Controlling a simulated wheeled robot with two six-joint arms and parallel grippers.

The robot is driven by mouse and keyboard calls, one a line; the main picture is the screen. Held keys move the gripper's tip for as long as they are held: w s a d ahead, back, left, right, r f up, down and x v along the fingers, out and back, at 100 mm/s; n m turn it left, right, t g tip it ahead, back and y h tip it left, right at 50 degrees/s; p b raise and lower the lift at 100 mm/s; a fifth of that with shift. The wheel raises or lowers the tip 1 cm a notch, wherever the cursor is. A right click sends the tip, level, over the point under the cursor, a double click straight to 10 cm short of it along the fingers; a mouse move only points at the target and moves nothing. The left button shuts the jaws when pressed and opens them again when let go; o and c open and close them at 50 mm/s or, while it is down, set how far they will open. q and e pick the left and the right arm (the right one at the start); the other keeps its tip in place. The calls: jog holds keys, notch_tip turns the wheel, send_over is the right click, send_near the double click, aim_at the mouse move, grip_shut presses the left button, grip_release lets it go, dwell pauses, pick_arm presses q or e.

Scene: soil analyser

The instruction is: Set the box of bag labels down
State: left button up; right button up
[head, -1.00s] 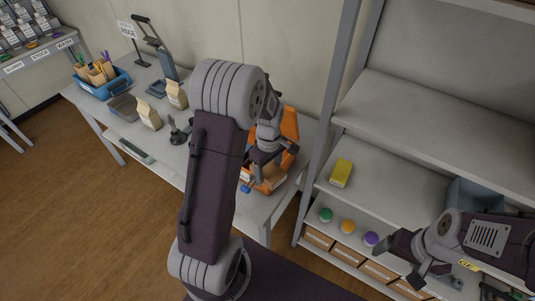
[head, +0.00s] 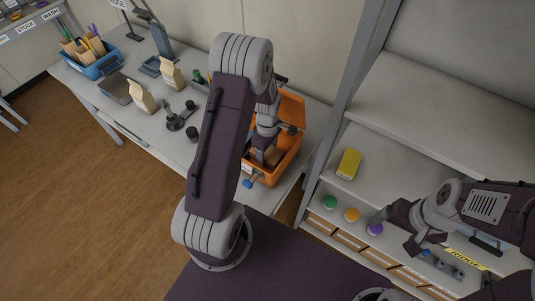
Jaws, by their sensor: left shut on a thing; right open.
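My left gripper (head: 262,154) reaches down into an open orange case (head: 291,147) at the right end of the bench. It is shut on a small tan-brown box (head: 273,155), of which only a part shows between the fingers and the case wall. I cannot read any label on it, nor tell whether it touches the case floor. My own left arm hides the front left of the case. My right gripper (head: 415,246) is open and empty in front of the shelf rack at the lower right.
The bench (head: 90,92) bears a blue bin (head: 92,62), paper bags (head: 143,97), a grey tray (head: 117,88) and a dark stand (head: 175,121). The shelf rack (head: 395,165) holds a yellow box (head: 348,164) and coloured balls (head: 352,214). Cardboard boxes (head: 349,240) line its lower level.

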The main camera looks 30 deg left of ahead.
aim_at(268, 152)
pick_arm(q)
jog(key=shift+s+d+f, duration=0.15)
jog(key=shift+s+f, duration=0.05)
jog(key=shift+f, duration=0.75)
jog(key=shift+w+f, duration=0.15)
jog(key=o, duration=1.5)
jog(key=shift+c, duration=0.2)
notch_tip(268, 152, up, 12)
jog(key=shift+r, duration=0.1)
jog(key=s+d+r+m+t, duration=0.1)
jog(key=s+d+m, duration=0.6)
jog(key=s+m, duration=0.4)
jog(key=m, duration=0.6)
jog(key=shift+s+d+r, duration=0.2)
jog(key=shift+s+r, duration=0.1)
jog(key=shift+r, duration=0.05)
